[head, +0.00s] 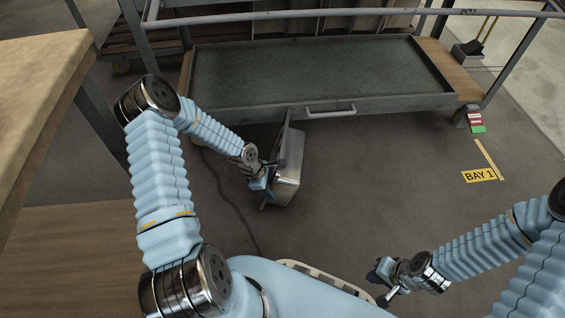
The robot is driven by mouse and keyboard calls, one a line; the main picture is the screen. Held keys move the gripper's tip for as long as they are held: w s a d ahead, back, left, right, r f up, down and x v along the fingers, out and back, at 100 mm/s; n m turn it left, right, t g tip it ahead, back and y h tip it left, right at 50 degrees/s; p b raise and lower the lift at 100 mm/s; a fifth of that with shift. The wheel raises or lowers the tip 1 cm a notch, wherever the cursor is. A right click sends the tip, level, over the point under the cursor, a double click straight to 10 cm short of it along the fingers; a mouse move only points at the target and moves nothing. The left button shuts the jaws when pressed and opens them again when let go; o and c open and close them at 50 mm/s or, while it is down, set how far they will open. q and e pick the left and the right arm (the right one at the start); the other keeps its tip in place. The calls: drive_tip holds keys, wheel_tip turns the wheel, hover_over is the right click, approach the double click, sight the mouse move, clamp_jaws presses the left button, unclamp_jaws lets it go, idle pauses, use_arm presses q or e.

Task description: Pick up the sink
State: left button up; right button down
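The sink (289,180) is a grey metal basin with a flat rim, turned on its side, in front of the low rack near the middle of the head view. My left gripper (267,176) is at the left side of the sink and appears shut on its edge; the fingertips are partly hidden. The sink hangs tilted, with its rim close to the rack's front. My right gripper (381,283) is low at the right of centre, away from the sink and empty. Its finger gap is too small to make out.
A low rack with a dark green-grey tray (310,75) and a front handle (330,110) stands behind the sink. A wooden table (40,90) is at the left. The floor at the right is clear around the yellow BAY 1 marking (479,175). A cable lies on the floor.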

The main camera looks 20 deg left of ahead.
use_arm(q)
clamp_jaws()
drive_tip(key=shift+w, duration=0.1)
drive_tip(key=shift+r, duration=0.1)
